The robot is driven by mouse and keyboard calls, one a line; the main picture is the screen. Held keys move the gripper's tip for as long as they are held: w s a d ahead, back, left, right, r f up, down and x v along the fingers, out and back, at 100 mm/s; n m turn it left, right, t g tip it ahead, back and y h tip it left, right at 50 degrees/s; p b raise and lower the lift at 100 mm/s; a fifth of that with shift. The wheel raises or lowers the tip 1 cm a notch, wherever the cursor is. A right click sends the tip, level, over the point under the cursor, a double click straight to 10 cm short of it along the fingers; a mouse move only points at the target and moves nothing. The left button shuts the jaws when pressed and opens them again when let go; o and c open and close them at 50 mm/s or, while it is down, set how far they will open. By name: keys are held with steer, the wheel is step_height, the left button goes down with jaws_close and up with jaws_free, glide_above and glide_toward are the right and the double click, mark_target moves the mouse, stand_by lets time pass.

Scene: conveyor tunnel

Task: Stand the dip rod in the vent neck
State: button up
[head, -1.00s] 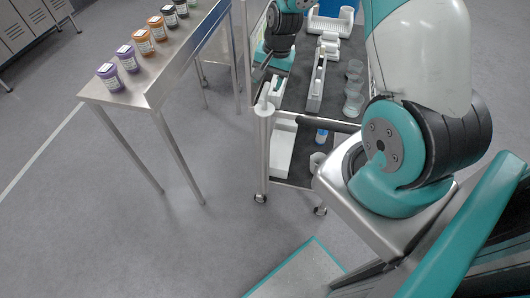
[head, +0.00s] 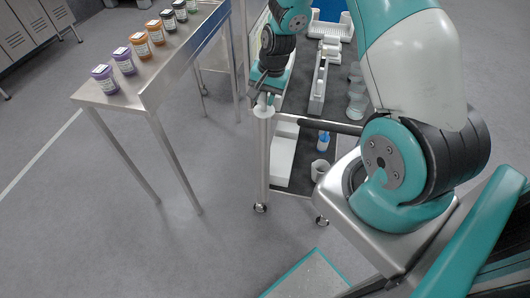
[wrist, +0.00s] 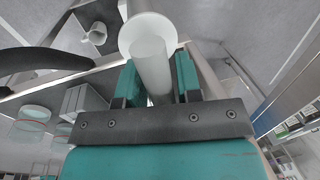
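A white rod with a round white disc, which looks like the dip rod (head: 263,111), shows at the near left corner of the cart. In the wrist view, its pale shaft and disc (wrist: 150,55) pass between my fingers. My gripper (head: 265,93) points down just above the disc. In the wrist view, the two teal fingers of my gripper (wrist: 158,80) flank the shaft, with a narrow gap visible on the left. Whether the right finger touches it is unclear. I cannot make out the vent neck.
The cart's lower shelf holds a white cup (head: 319,170) and a blue-capped bottle (head: 323,141). Clear cups (head: 356,101) stand on its dark top. A steel table (head: 150,90) with several labelled jars stands to the left. The floor between is clear.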

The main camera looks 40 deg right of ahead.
jaws_close()
steer(key=shift+c, duration=1.2)
jaws_free()
jaws_close()
steer(key=shift+w+r, duration=0.1)
steer(key=shift+r, duration=0.05)
steer(key=shift+r+p, duration=1.3)
steer(key=shift+r, duration=0.1)
step_height(320, 180, up, 22)
steer(key=p, duration=1.7)
